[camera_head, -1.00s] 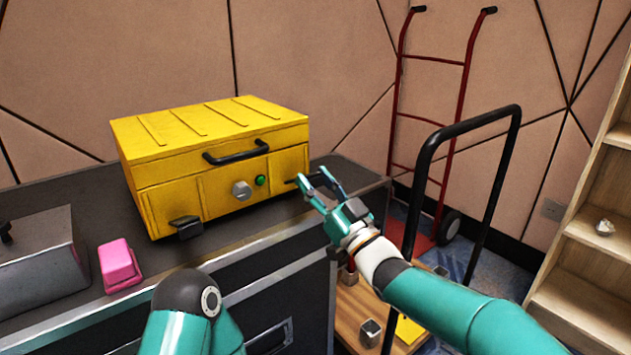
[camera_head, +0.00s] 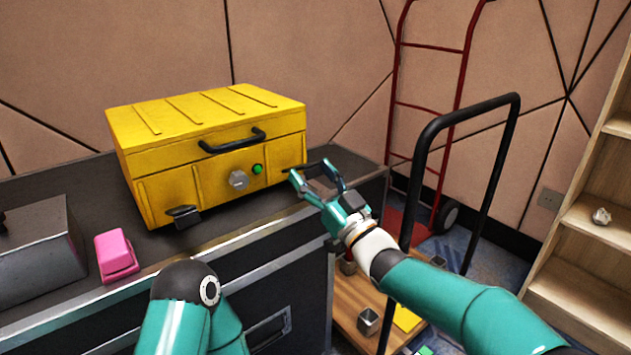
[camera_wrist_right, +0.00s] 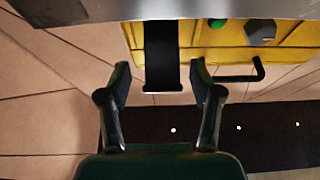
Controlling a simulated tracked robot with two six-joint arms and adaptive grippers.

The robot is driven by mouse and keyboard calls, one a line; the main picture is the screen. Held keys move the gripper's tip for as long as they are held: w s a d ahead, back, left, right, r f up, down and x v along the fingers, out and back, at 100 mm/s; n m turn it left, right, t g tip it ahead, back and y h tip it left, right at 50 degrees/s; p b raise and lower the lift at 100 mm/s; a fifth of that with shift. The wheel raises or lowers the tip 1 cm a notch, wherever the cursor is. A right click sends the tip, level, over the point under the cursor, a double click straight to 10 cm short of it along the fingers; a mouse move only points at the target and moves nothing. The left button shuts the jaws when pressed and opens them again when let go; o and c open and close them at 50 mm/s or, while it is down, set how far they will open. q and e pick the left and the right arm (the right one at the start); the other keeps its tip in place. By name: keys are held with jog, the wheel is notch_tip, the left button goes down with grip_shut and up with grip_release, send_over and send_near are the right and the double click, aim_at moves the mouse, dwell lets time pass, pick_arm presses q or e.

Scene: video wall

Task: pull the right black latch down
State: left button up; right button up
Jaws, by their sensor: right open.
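The yellow case (camera_head: 220,150) stands closed on the dark cabinet top, with a black handle (camera_head: 233,141), a grey knob (camera_head: 238,179) and a green button (camera_head: 257,169) on its front. The left black latch (camera_head: 184,215) juts out from the front. The right black latch (camera_wrist_right: 162,60) shows in the right wrist view between my fingers, apart from both; in the head view my gripper mostly hides it. My right gripper (camera_head: 312,172) is open and empty at the case's right front; it also shows in the wrist view (camera_wrist_right: 161,78). My left gripper is out of view.
A pink object (camera_head: 117,257) and a grey box (camera_head: 40,255) sit on the cabinet (camera_head: 75,182) at the left. A black-handled cart (camera_head: 465,112) and red hand truck (camera_head: 434,48) stand to the right. A wooden shelf (camera_head: 575,275) is at far right.

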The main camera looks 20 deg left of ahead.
jog(key=v, duration=1.2)
jog(key=shift+f, duration=0.15)
